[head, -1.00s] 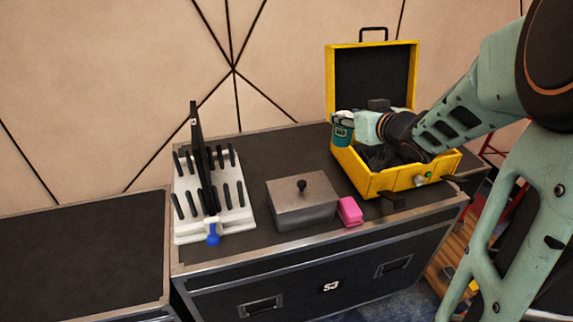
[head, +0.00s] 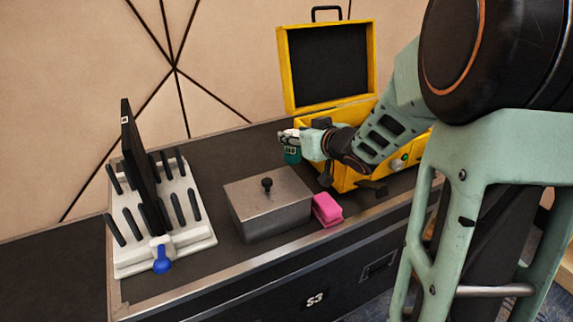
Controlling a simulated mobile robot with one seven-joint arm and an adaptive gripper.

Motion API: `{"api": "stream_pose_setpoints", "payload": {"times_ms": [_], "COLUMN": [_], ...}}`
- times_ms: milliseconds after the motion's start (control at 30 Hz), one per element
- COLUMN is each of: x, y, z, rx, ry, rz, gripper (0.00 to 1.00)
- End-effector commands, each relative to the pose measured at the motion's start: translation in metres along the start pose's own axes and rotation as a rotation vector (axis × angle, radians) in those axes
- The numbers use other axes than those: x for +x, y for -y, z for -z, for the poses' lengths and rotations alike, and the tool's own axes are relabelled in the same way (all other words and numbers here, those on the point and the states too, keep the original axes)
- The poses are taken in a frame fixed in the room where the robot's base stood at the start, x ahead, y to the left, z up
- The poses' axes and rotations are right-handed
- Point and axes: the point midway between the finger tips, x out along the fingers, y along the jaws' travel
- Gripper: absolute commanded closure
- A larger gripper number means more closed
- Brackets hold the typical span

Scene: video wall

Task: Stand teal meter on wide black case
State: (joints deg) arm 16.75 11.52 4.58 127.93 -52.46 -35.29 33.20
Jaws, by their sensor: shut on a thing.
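The teal meter (head: 292,155) is a small dark-teal object hanging at the front of my gripper (head: 291,140). My gripper is shut on it, just left of the open yellow case. The meter's lower end shows above the black top, behind the grey box; I cannot tell its exact height. My arm hides part of the yellow case. The wide black case (head: 185,284) is the long black flight case with metal edges, marked S3, and its dark top bears the other things.
The yellow case (head: 333,105) stands open at the back right. A grey metal box (head: 268,212) with a black knob sits mid-top, beside a pink block (head: 327,210). A white slotted rack (head: 180,239) with a black panel and blue handle stands left. Bare top lies behind the grey box.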

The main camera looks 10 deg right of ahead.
Motion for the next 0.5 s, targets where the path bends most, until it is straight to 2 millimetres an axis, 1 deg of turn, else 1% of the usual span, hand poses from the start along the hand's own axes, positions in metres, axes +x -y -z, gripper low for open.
{"api": "stream_pose_setpoints", "payload": {"times_ms": [33,167,300,367,433,500], "x": [0.004,0.008,0.018,0.021,0.023,0.023], "y": [0.000,0.000,0.000,0.001,0.001,0.001], "z": [-0.008,-0.019,-0.043,-0.051,-0.055,-0.054], "rx": [0.001,0.001,0.002,0.001,0.001,0.000], "ry": [-0.001,-0.002,0.000,0.000,-0.002,-0.003], "rz": [0.001,0.001,0.001,0.002,0.001,0.001], "gripper": [0.92,0.92,0.92,0.92,0.92,0.92]}}
